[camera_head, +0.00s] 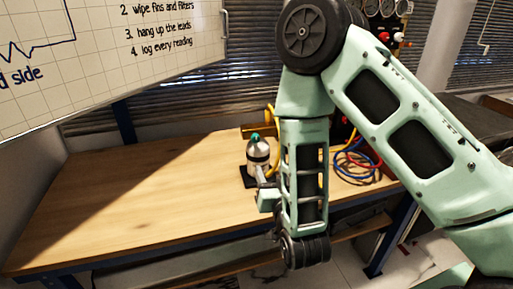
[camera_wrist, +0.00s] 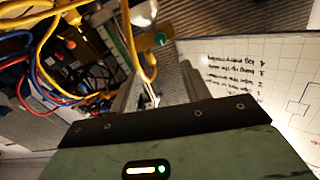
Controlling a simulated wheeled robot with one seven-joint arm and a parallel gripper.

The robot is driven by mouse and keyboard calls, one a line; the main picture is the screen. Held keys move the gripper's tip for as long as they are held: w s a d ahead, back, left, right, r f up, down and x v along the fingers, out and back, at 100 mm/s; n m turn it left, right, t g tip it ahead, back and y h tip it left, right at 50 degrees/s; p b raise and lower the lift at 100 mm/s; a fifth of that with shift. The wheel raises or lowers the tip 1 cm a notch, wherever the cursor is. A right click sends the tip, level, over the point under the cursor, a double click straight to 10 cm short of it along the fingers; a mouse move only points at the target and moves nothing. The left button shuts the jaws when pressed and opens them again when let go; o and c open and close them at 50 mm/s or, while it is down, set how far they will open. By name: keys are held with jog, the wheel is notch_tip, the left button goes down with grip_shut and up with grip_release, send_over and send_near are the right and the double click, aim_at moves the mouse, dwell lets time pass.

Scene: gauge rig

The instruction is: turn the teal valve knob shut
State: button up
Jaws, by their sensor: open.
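The teal valve knob (camera_head: 255,138) sits on top of a small silver cylinder (camera_head: 257,153) with a dark band, which stands upright on a dark base on the bench. The knob also shows near the top middle of the wrist view (camera_wrist: 161,39). My gripper (camera_head: 262,176) is at the near side of the cylinder, below the knob's height in the picture. In the wrist view its grey fingers (camera_wrist: 155,85) are apart and point towards the knob, with nothing clearly held. I cannot tell whether the fingers touch the cylinder. My arm hides the area to its right.
Blue, red and yellow hoses (camera_head: 355,163) lie coiled right of my forearm. Yellow hoses (camera_wrist: 133,45) also run close past the fingers. Gauges (camera_head: 380,8) stand behind my arm. The wooden bench (camera_head: 140,195) is clear on the left, and a whiteboard (camera_head: 110,60) hangs above it.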

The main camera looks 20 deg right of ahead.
aim_at(256, 140)
jog(key=shift+w+f+b, duration=0.25)
jog(key=shift+w+b, duration=0.55)
jog(key=shift+b, duration=1.85)
jog(key=shift+w+d+b, duration=0.1)
jog(key=shift+b, duration=0.5)
jog(key=w+p, duration=0.1)
jog(key=w, duration=0.4)
jog(key=w+p, duration=0.1)
jog(key=w, duration=0.3)
jog(key=w+p, duration=0.1)
jog(key=w, duration=0.4)
jog(key=shift+w+d+r+p, duration=0.3)
jog(key=shift+d, duration=0.1)
jog(key=c, duration=1)
